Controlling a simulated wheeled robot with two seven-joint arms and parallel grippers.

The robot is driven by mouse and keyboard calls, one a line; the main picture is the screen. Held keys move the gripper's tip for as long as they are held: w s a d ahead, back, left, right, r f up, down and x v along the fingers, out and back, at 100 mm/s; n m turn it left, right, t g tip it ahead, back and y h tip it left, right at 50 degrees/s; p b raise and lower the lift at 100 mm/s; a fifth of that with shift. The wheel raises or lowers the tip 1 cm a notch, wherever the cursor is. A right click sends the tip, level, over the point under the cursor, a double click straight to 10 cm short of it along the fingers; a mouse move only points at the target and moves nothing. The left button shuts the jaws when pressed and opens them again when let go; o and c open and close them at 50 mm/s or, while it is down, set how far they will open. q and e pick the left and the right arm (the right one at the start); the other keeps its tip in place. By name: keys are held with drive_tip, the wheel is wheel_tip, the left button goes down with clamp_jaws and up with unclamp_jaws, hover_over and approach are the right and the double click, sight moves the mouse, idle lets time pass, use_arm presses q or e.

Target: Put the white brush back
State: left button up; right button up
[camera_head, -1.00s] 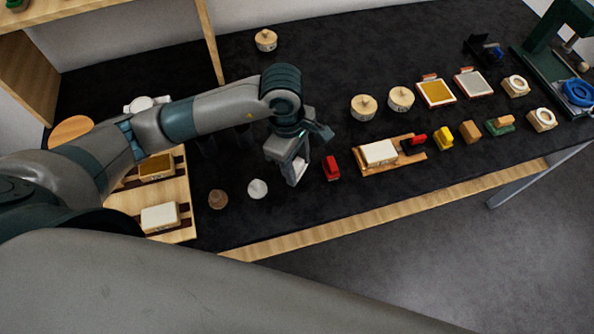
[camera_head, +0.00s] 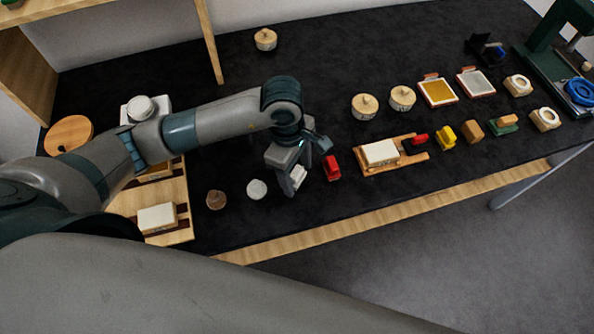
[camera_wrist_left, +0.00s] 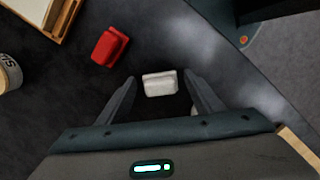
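The white brush (camera_head: 299,176), a small white block, stands on the dark tabletop next to the red brush (camera_head: 332,167). My left gripper (camera_head: 292,183) is low over the table at the white brush and partly covers it in the head view. In the left wrist view the white brush (camera_wrist_left: 160,84) lies between the tips of my open left gripper (camera_wrist_left: 161,88), with a gap on both sides. The red brush (camera_wrist_left: 110,46) is at upper left there. My right gripper is not in view.
A white round piece (camera_head: 257,189) and a brown one (camera_head: 216,200) lie left of the gripper. A wooden tray (camera_head: 370,168) with a white block is to the right, then yellow (camera_head: 446,135), tan (camera_head: 471,130) and green (camera_head: 503,125) pieces in a row. Lidded pots stand behind.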

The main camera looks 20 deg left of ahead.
use_arm(q)
drive_tip(key=shift+r, duration=0.15)
drive_tip(key=shift+r+p, duration=0.1)
drive_tip(key=shift+p, duration=0.25)
drive_tip(key=shift+r+b, duration=0.25)
drive_tip(key=shift+b, duration=0.15)
wheel_tip(320, 180, up, 11)
drive_tip(key=a+b, duration=0.1)
drive_tip(key=b, duration=0.2)
drive_tip(key=shift+w+a+r+b, duration=0.15)
drive_tip(key=shift+a+b, duration=0.05)
drive_tip(key=shift+b, duration=0.15)
